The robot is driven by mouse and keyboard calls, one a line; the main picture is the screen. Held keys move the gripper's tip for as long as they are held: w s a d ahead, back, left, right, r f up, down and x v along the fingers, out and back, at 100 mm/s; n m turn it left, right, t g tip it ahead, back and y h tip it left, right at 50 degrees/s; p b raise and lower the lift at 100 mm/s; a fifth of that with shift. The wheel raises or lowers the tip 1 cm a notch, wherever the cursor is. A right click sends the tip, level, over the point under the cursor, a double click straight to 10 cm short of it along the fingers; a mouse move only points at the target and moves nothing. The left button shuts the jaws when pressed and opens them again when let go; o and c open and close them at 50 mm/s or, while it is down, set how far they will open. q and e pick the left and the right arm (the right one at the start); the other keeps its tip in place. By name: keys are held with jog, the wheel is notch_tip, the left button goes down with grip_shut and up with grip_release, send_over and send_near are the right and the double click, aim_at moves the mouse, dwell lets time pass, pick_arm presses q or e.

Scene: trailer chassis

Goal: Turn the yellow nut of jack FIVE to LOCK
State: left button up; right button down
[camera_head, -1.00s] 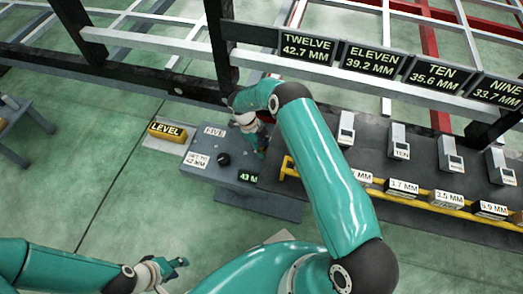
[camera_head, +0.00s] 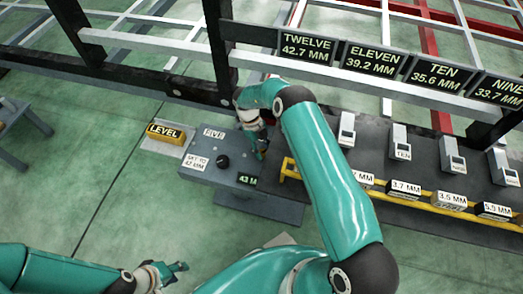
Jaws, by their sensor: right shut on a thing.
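Jack FIVE's grey housing (camera_head: 235,169) is left of centre, with a FIVE label (camera_head: 213,133), a black knob (camera_head: 222,161), a "SET TO" label (camera_head: 195,163) and a small green readout (camera_head: 247,180). My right gripper (camera_head: 263,152) points down at the housing's right side, partly behind my own arm. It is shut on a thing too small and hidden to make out. I cannot pick out the yellow nut. My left gripper (camera_head: 180,268) is low on the left, over the floor, away from the jack; its jaws are too small to read.
A yellow LEVEL block (camera_head: 166,133) stands left of the jack. A yellow rail (camera_head: 410,199) runs along the dark bench at right, with several grey devices (camera_head: 400,143). Dark frame beams (camera_head: 218,50) and display boards (camera_head: 371,61) stand behind.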

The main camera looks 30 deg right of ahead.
aim_at(263, 152)
jog(key=c, duration=0.8)
grip_release()
jog(key=shift+s, duration=0.25)
jog(key=shift+w, duration=0.1)
jog(key=shift+r, duration=0.55)
notch_tip(263, 152, up, 9)
jog(key=shift+f, duration=0.15)
